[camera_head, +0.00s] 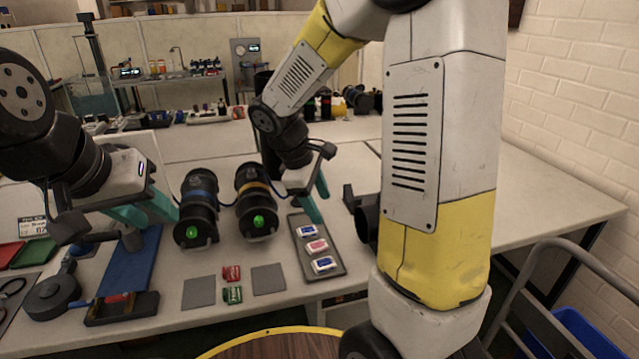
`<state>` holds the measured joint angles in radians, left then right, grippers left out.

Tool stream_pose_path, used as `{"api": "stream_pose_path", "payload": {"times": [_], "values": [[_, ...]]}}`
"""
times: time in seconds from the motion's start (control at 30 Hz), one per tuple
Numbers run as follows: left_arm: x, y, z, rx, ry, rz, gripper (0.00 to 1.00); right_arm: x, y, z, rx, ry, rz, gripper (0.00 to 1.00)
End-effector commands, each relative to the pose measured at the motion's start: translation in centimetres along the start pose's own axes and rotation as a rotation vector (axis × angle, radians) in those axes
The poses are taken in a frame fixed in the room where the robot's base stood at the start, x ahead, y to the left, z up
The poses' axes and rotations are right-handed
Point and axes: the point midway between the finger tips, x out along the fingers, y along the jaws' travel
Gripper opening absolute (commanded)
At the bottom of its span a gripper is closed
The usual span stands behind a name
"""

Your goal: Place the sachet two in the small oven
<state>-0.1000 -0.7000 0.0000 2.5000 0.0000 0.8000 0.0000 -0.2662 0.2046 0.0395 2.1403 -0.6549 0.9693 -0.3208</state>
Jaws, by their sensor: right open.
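Three small packets lie in a row on a grey tray (338,270): a blue-and-white packet (307,231) at the back, a red-and-white packet (317,246) in the middle and another blue-and-white packet (323,263) at the front. I cannot tell which is sachet two. My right gripper (319,208) is open and empty, just above the back end of the tray. My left gripper (161,220) looks open and empty, left of the black cylinders. I cannot clearly identify the small oven; a dark panel with a display (345,299) shows under the table edge.
Two black cylinders with green lights, a left cylinder (197,213) and a right cylinder (256,205), lie between the grippers. Red and green small boxes (232,284) lie in front.

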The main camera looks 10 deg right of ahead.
Motion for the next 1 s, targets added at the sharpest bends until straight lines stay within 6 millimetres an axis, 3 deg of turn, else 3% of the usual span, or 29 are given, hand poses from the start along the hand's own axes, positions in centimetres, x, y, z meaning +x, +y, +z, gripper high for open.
{"api": "stream_pose_path", "payload": {"times": [0.03,0.2,0.5,0.77,1.0], "values": [[0.0,0.0,0.0,0.0,0.0,0.0,0.36,-1.7,-0.5,1.6,0.098,0.054,-0.009,0.59],[0.0,0.0,0.0,0.0,0.0,0.0,0.36,-6.2,-3.2,5.5,0.423,0.239,-0.069,0.59],[0.0,0.0,0.0,0.0,0.0,0.0,0.36,-11.9,-8.2,9.6,0.903,0.566,-0.188,0.59],[0.0,0.0,0.0,0.0,0.0,0.0,0.36,-13.5,-9.7,10.3,1.039,0.678,-0.238,0.64],[0.0,0.0,0.0,0.0,0.0,0.0,0.36,-11.0,-6.6,8.1,0.812,0.538,-0.184,0.64]]}}
